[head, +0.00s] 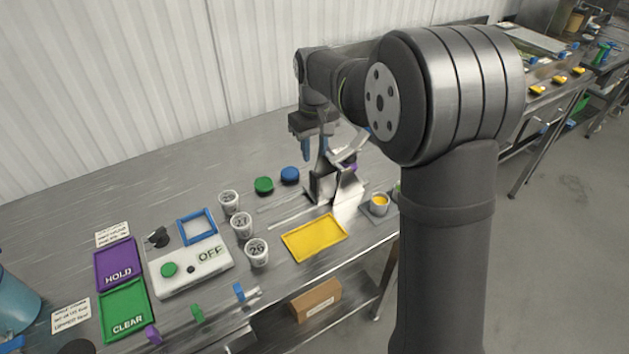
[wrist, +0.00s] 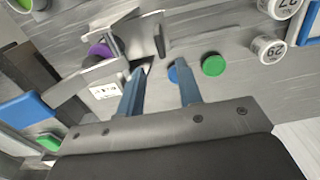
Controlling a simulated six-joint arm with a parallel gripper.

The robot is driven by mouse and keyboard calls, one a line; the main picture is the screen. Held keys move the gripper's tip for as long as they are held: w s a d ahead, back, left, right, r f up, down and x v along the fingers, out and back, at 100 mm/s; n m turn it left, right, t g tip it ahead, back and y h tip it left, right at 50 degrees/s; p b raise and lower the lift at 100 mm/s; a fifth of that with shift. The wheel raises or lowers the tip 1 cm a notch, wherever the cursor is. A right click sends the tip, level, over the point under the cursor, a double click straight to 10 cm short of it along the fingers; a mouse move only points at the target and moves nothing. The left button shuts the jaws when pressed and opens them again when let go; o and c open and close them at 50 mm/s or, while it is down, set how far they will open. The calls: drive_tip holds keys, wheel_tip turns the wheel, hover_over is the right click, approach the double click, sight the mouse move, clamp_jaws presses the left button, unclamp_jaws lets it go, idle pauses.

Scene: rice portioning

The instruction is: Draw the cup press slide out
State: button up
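The cup press (head: 322,187) is a bare metal device with angled plates and a dark block, standing right of centre on the bench. It also shows in the wrist view (wrist: 118,40), at upper left, with a purple part (wrist: 100,50) and a small white label (wrist: 103,91) near it. I cannot clearly tell which metal part is its slide. My gripper (head: 315,154) hangs just above and behind the press. The left finger looks close to the press's metal edge; contact cannot be told.
Green (head: 264,185) and blue (head: 290,175) lids lie left of the press. Numbered white cups (head: 257,252) stand farther left. A yellow tray (head: 314,238) lies in front. A cup with yellow contents (head: 380,203) stands to the right. The back left bench is clear.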

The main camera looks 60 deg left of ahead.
sight(315, 174)
wheel_tip(315, 174, down, 11)
drive_tip(key=shift+f, duration=0.2)
clamp_jaws()
